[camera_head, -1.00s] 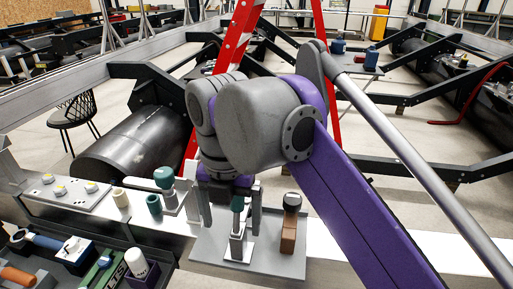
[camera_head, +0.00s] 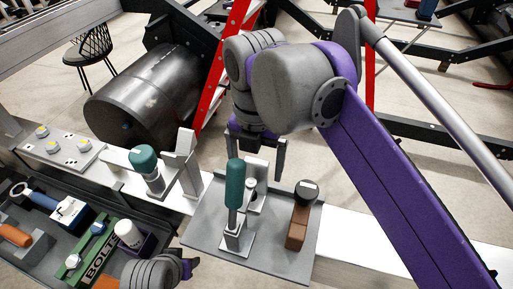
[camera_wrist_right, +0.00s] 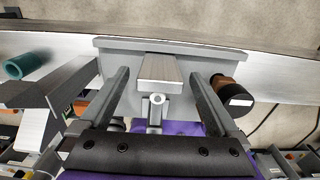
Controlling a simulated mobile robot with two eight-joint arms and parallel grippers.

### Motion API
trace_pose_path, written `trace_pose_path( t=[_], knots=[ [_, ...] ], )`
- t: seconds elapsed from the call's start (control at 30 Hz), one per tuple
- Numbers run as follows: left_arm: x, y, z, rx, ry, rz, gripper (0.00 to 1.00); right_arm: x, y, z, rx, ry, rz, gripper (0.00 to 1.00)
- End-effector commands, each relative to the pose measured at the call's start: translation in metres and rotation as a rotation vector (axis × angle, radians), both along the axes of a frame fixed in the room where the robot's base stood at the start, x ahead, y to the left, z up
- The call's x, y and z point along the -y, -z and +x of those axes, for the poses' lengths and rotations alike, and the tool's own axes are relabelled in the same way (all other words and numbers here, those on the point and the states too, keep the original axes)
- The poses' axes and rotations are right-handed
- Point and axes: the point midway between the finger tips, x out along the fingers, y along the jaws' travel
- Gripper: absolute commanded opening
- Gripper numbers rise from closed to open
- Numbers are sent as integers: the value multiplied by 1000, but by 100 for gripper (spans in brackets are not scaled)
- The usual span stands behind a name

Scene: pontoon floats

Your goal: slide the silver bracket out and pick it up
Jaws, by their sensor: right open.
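The silver bracket (camera_head: 259,172) stands on a grey plate (camera_head: 206,213), behind a teal-handled tool (camera_head: 235,185) in a small stand. In the right wrist view the bracket (camera_wrist_right: 160,72) shows as a flat silver top, with a small round ring (camera_wrist_right: 157,100) just below it. My right gripper (camera_head: 257,158) is open. Its fingers point down on either side of the bracket, with visible gaps to it in the wrist view (camera_wrist_right: 160,90). Part of my left arm and gripper (camera_head: 186,267) shows at the bottom edge; its jaws cannot be made out.
A brown block with a black cap (camera_head: 298,232) stands right of the bracket. A silver upright holder (camera_head: 187,160) and a teal-topped piece (camera_head: 146,160) stand to the left. A dark tray of tools (camera_head: 25,240) lies at lower left. The pale beam (camera_head: 365,253) is clear at right.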

Motion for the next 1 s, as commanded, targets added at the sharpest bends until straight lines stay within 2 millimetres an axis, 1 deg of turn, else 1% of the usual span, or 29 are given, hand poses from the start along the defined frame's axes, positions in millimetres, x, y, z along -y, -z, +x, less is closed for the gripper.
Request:
trace_pose_path(
  t=[0.03, 0.1, 0.2, 0.3, 0.43, 0.67, 0.7, 0.87, 1.0],
  knots=[
    [0, 2, 0, -1, 0, 0, 50, 0, 11, 0, 0, 0, 0, 98],
    [0, 4, 0, -1, 0, 0, 50, 0, 22, 0, 0, 0, 0, 98],
    [0, 5, -1, -2, 0, 0, 50, 0, 35, 0, 0, 0, 0, 98],
    [0, 6, -1, -2, 0, 0, 50, 0, 43, 0, 0, 0, 0, 98],
    [0, 7, -1, -2, 0, 0, 50, 0, 48, 0, 0, 0, 0, 98],
    [0, 7, -1, -2, 0, 0, 50, 0, 49, 0, 0, 0, 0, 98],
    [0, 7, -1, -2, 0, 0, 50, 0, 49, 0, 0, 0, 0, 96],
    [0, 7, -1, -2, 0, 0, 50, 0, 49, 0, 0, 0, 0, 67],
    [0, 7, -1, -2, 0, 0, 50, 0, 49, 0, 0, 0, 0, 42]
  ],
)
